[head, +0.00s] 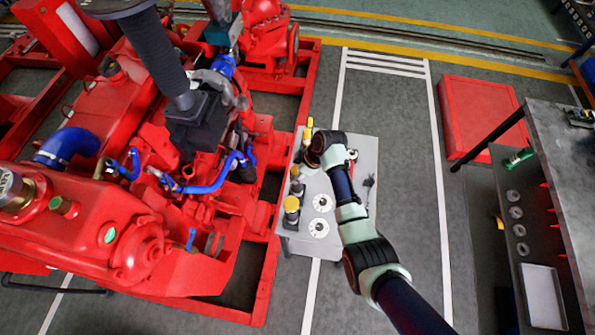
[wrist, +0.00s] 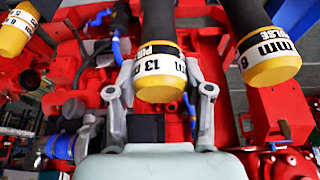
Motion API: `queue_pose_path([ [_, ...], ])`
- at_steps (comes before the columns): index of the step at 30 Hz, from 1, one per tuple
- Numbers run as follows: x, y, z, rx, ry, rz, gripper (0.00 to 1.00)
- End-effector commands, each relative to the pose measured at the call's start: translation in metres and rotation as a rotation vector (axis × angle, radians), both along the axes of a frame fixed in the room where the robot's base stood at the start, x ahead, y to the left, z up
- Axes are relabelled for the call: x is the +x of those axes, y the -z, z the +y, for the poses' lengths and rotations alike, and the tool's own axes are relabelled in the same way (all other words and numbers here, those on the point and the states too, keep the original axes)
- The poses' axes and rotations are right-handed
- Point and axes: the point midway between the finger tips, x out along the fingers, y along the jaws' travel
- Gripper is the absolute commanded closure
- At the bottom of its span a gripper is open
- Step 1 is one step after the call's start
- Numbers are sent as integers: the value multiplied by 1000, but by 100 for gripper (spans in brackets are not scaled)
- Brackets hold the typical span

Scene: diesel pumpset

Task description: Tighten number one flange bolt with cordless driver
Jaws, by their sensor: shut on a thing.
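My gripper (wrist: 161,92) is shut on a cordless driver (wrist: 160,60) with a black and yellow body and a white band reading 13 mm. One finger is on each side of it. Another driver (wrist: 266,50), marked 8 mm, stands to the right, and a third yellow one (wrist: 15,35) shows at the upper left. In the head view my gripper is over the far part of the grey cart, mostly hidden by my wrist. A yellow driver part (head: 309,128) shows beside it. I cannot make out the number one flange bolt on the red pumpset (head: 110,220).
The grey cart (head: 355,215) also carries yellow-topped drivers (head: 291,204) along its left edge and pale discs (head: 321,202). The pumpset frame stands close on its left. A workbench (head: 565,150) and a red box (head: 478,115) are at right. The floor between is clear.

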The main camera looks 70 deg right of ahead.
Motion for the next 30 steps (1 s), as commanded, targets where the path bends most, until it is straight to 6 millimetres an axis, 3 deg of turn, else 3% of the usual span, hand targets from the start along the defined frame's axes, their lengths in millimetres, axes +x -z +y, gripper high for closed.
queue_pose_path([
  [17,1,10,-1,-2,0,-1,100],
  [18,1,10,-1,-2,0,-2,47],
  [23,0,10,0,-1,0,-1,21],
  [30,-1,12,1,2,0,1,21],
])
